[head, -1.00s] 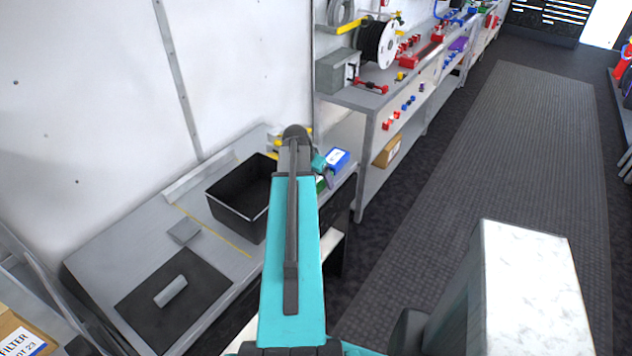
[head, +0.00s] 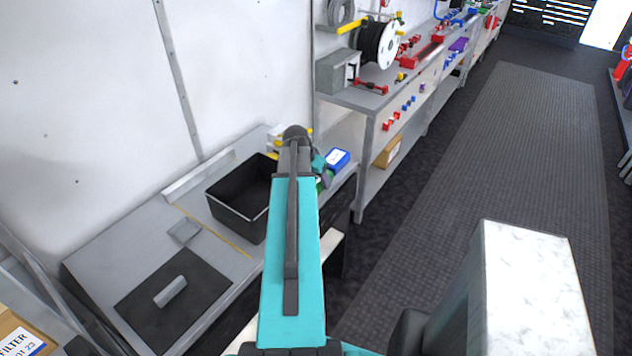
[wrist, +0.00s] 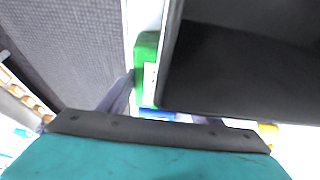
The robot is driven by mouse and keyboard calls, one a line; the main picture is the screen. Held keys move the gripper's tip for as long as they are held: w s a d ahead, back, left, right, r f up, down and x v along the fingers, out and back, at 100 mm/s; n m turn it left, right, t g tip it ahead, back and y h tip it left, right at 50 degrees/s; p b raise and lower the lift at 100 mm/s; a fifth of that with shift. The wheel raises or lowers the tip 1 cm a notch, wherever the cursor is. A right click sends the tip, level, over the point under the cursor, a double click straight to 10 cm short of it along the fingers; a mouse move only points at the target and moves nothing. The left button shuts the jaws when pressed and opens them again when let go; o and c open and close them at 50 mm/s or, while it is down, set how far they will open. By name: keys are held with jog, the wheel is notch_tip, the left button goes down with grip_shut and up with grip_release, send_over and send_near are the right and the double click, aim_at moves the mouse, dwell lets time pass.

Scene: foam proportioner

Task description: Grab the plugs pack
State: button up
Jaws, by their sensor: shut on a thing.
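A green pack (wrist: 147,70) with a white label shows in the wrist view between my fingers; its print cannot be read, so I cannot confirm that it is the plugs pack. My gripper (wrist: 156,106) is shut on it, with the left grey finger against its side and the other finger mostly hidden behind a black bin wall. In the head view a bit of the green pack (head: 319,183) shows beside my arm, at the bench's right end. My gripper there is largely hidden by my arm.
A black open bin (head: 232,215) stands close left of my gripper; its wall (wrist: 240,70) fills the wrist view's right side. A blue pack (head: 338,159) with a white label lies just beyond. A shelf bench (head: 368,130) stands behind; the aisle floor is clear.

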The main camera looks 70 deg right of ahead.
jog(key=shift+r, duration=0.3)
jog(key=shift+r+b, duration=0.85)
jog(key=shift+r, duration=0.65)
jog(key=s+a+r+b, duration=0.1)
jog(key=s+a+b, duration=0.4)
jog(key=s, duration=0.6)
jog(key=shift+s+a+b, duration=0.35)
jog(key=shift+a, duration=0.6)
jog(key=shift+b, duration=0.4)
jog(key=b, duration=0.2)
jog(key=s+b, duration=0.1)
jog(key=b, duration=0.2)
jog(key=shift+a, duration=0.25)
jog(key=b, duration=0.3)
jog(key=shift+s+a+r, duration=0.15)
jog(key=shift+s+a, duration=0.15)
jog(key=shift+s, duration=0.1)
jog(key=shift+s+a+r+b, duration=0.15)
jog(key=shift+r+b, duration=0.1)
jog(key=shift+b, duration=0.2)
